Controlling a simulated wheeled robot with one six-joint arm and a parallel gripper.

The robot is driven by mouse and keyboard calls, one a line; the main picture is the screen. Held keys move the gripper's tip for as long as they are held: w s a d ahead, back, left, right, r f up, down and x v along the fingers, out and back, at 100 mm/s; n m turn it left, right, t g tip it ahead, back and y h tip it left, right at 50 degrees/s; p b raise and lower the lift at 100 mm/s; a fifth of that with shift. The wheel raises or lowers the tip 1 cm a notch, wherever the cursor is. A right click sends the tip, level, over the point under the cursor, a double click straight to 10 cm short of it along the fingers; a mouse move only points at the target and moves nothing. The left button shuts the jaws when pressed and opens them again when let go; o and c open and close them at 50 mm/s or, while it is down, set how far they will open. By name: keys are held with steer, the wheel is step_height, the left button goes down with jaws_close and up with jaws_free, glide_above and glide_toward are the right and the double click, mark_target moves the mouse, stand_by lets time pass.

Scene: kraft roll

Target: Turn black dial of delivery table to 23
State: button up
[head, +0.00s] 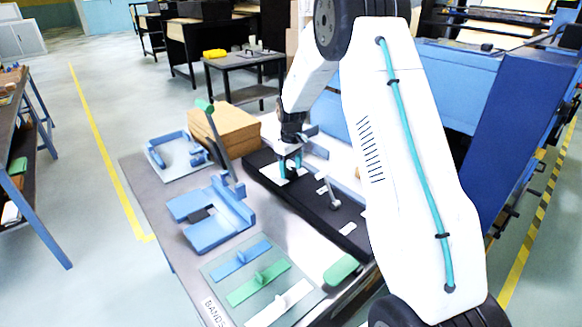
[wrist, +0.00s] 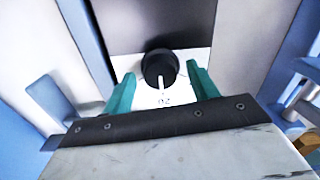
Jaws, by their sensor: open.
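The black dial (wrist: 160,68) sits on a white plate (wrist: 192,57) in the wrist view. Its white pointer line is turned toward the bottom of that view, toward a small printed mark that looks like an upside-down 20. My gripper (wrist: 162,75) is open, with one teal finger on each side of the dial and a gap showing on both sides. In the head view my gripper (head: 290,168) is over the black panel of the delivery table (head: 150,190); the dial is hidden or too small to make out there.
A small lever (head: 333,193) stands on the black panel right of my gripper. Blue fixtures (head: 215,215), a brown stack (head: 232,130) and a tray of coloured strips (head: 262,275) occupy the table's left and front. A blue machine (head: 500,110) stands at right.

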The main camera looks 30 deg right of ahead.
steer(key=c, duration=1)
steer(key=shift+m, duration=0.4)
steer(key=m, duration=0.5)
steer(key=shift+r, duration=0.1)
steer(key=m, duration=0.6)
steer(key=shift+w, duration=0.1)
steer(key=o, duration=1)
